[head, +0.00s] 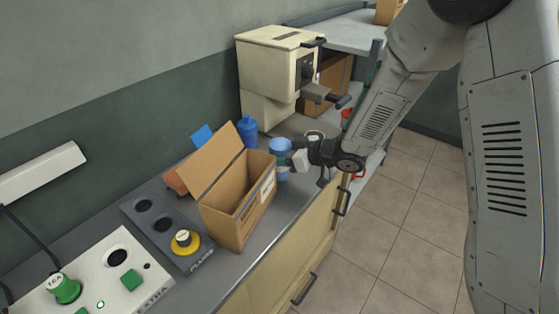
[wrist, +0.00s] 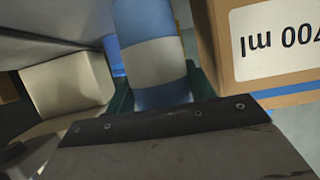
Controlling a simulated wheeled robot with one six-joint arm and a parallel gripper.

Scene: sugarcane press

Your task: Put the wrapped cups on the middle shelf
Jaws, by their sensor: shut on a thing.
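My gripper (head: 287,158) is shut on a wrapped cup stack (head: 281,147), a blue cylinder with a pale band, just right of the open cardboard box. In the wrist view the wrapped cups (wrist: 147,50) stand between the two dark green fingers of my gripper (wrist: 160,95). I cannot tell whether their bottom touches the counter. A shelf unit (head: 350,35) with a pale top board stands at the back right. Its lower levels are partly hidden by the press and my arm.
The open cardboard box (head: 227,215) stands close left of my gripper; its printed side (wrist: 285,45) shows in the wrist view. A cream press (head: 275,65) and a blue bottle (head: 247,133) are behind. Control panels (head: 110,270) cover the near counter. A brown carton (head: 325,88) sits on the shelf unit.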

